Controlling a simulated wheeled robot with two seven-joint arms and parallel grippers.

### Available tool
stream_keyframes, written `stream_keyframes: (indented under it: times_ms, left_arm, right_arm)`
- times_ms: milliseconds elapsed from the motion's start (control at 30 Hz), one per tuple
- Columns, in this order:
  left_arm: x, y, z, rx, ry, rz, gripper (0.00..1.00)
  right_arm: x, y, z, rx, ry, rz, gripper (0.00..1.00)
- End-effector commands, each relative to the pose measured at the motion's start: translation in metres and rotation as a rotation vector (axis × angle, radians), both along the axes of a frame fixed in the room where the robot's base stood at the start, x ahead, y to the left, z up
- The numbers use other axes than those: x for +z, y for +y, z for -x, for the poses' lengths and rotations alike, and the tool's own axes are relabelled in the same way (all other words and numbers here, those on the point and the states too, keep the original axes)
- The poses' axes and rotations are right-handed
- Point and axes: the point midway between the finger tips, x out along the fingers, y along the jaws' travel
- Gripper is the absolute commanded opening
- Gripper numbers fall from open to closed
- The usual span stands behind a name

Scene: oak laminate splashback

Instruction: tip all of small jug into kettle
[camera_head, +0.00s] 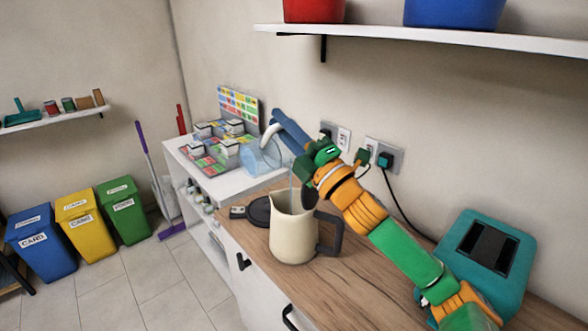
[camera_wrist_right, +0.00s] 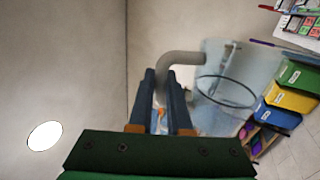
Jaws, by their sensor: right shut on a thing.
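The small jug (camera_head: 262,158) is clear and bluish with a pale grey handle. The right gripper's blue fingers (camera_wrist_right: 162,88) and the jug (camera_wrist_right: 222,80) also show in the right wrist view. The cream kettle (camera_head: 292,236) stands upright on the wooden counter with its top open and its dark handle to the right. The level inside the kettle is hidden. My left gripper is out of view.
A dark round disc (camera_head: 260,211) lies left of the kettle. A teal toaster-like appliance (camera_head: 495,258) stands at the right. Plugs and a cord (camera_head: 385,160) are on the wall behind my arm. A white unit (camera_head: 205,158) with small jars stands beyond the counter.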

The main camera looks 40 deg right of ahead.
Motion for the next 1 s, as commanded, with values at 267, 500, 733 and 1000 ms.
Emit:
stream_keyframes:
  times_ms: [267, 500, 733, 1000]
  left_arm:
    - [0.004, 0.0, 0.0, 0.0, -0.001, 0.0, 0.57]
    - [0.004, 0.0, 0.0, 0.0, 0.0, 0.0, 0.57]
    - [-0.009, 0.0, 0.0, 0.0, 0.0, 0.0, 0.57]
    - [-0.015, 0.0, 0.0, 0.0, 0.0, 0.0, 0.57]
  right_arm:
    - [0.003, -0.004, 0.0, -0.001, -0.001, -0.03, 0.0]
    - [0.003, -0.007, 0.0, 0.0, 0.001, -0.057, 0.0]
    - [-0.013, 0.043, 0.002, -0.013, -0.026, 0.259, 0.0]
    - [-0.038, 0.072, 0.003, -0.016, -0.031, 0.512, 0.0]
